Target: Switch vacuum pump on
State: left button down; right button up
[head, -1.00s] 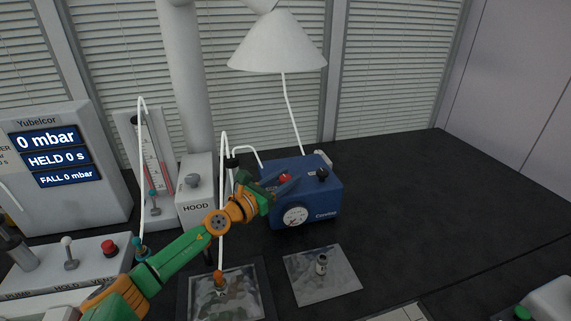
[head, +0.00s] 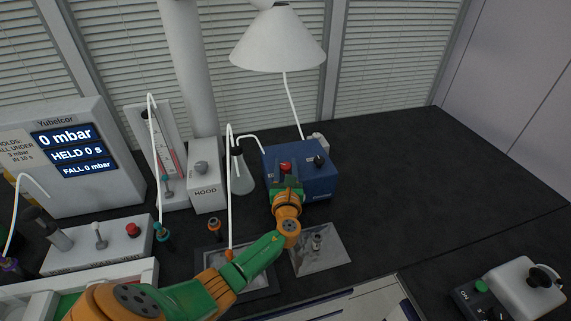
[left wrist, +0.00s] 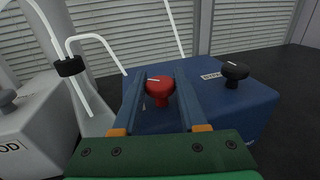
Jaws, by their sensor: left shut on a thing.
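The vacuum pump is a blue box (head: 318,187) at the middle of the dark bench in the head view. It also fills the middle of the left wrist view (left wrist: 235,108). A red knob (head: 286,165) and a black knob (head: 319,160) stand on its top. My left gripper (head: 286,176) reaches over the pump's front edge and is shut on the red knob. In the left wrist view the red knob (left wrist: 160,86) sits between the two fingers, its white mark visible. The arm hides the pump's gauge. My right gripper is not in view.
A white HOOD box (head: 205,190), a flask (head: 241,175) with tubing and a display unit (head: 70,150) stand left of the pump. A metal plate (head: 335,257) lies in front.

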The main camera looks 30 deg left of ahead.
aim_at(288, 170)
pick_arm(q)
jog(key=n+g+y+b, duration=0.4)
jog(key=g+b, duration=0.1)
jog(key=shift+f+y+b, duration=0.2)
jog(key=shift+y+b, duration=0.1)
jog(key=shift+r+n+g+y+b, duration=0.25)
jog(key=shift+n+g+y+b, duration=0.25)
jog(key=shift+n+g+b, duration=0.35)
jog(key=shift+c, duration=2.4)
grip_release()
jog(key=v, duration=0.7)
jog(key=shift+d, duration=0.1)
